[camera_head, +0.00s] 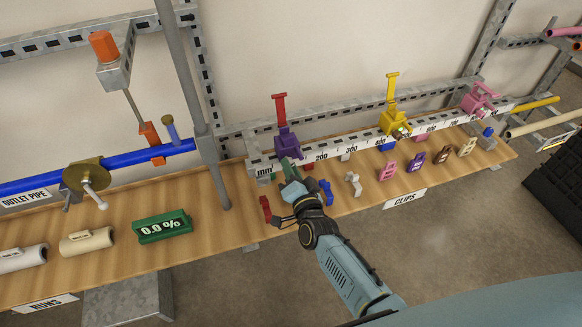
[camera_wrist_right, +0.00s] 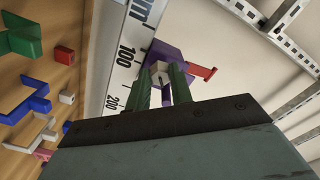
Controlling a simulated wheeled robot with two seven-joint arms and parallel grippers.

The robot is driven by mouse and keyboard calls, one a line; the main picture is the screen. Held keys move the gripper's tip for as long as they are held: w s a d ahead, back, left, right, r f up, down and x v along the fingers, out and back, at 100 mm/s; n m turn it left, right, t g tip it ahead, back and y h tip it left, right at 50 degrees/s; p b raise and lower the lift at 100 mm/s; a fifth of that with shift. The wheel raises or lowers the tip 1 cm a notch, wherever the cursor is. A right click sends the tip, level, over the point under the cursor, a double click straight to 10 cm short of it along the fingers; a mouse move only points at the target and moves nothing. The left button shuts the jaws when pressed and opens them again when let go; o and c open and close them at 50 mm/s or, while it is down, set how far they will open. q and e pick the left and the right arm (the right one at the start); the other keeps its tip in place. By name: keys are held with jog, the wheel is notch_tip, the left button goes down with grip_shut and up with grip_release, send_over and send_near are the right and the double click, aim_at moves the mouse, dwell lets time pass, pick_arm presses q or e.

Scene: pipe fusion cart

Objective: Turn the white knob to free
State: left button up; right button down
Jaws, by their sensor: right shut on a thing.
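The purple clamp (camera_head: 287,144) with a red upright handle (camera_head: 279,108) sits at the left end of the white ruler rail (camera_head: 336,143). Its white knob (camera_wrist_right: 160,70) shows in the right wrist view, between the green fingers of my right gripper (camera_wrist_right: 162,82). My right gripper (camera_head: 289,166) reaches up to the front of the purple clamp (camera_wrist_right: 178,62) and is shut on the knob. In the head view the gripper hides the knob. How far the knob is turned cannot be told. My left gripper is not in view.
Several coloured clips (camera_head: 388,168) lie on the wooden shelf (camera_head: 350,200) below the rail. A yellow clamp (camera_head: 394,122) and a pink clamp (camera_head: 477,101) sit further right. A green display (camera_head: 162,226) reading 0.0 % and a grey post (camera_head: 197,105) stand left.

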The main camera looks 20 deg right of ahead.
jog(key=shift+f+n+p, duration=0.1)
jog(key=shift+n+p, duration=0.4)
jog(key=shift+n, duration=3)
jog(key=c, duration=1.2)
grip_release()
jog(key=shift+c, duration=0.2)
jog(key=s, duration=1.3)
jog(key=shift+s+d, duration=0.2)
jog(key=shift+d, duration=0.05)
